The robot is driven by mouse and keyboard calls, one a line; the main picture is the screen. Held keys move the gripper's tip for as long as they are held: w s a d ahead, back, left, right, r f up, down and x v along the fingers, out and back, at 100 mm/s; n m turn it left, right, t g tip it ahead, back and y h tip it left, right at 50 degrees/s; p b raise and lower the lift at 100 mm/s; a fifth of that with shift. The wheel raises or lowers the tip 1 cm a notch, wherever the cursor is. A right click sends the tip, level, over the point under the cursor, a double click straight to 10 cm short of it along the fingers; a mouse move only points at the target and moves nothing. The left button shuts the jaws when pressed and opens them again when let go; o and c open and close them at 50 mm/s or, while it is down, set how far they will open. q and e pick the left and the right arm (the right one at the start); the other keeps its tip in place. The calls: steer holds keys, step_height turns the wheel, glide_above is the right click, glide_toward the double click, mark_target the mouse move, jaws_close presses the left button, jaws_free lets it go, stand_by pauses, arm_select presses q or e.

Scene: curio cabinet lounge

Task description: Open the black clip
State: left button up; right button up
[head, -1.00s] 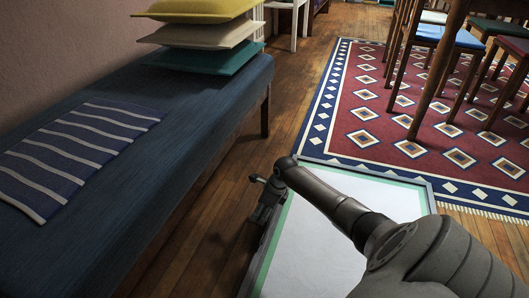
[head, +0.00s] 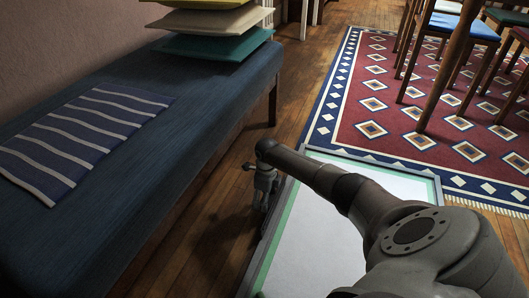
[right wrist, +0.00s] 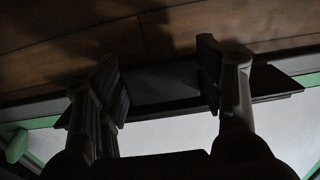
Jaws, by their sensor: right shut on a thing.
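The black clip (right wrist: 165,84) shows as a dark, flat, wide piece at the edge of the white board in the right wrist view. My right gripper (right wrist: 163,78) has one finger on each side of it and is shut on it. In the head view my right gripper (head: 262,187) points down at the left edge of the white board (head: 318,240), which has a green border and a grey frame. The clip cannot be made out there. The dim light hides the exact finger contact. My left gripper is not in view.
A long blue bench (head: 110,200) runs along the left wall, with a striped cloth (head: 75,135) and stacked cushions (head: 215,45) on it. A strip of bare wooden floor (head: 215,225) lies between bench and board. A patterned rug (head: 400,110) with chairs lies beyond.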

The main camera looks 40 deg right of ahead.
steer(key=o, duration=1)
steer(key=r, duration=1.2)
steer(key=shift+s+d, duration=0.1)
steer(key=shift+s, duration=0.1)
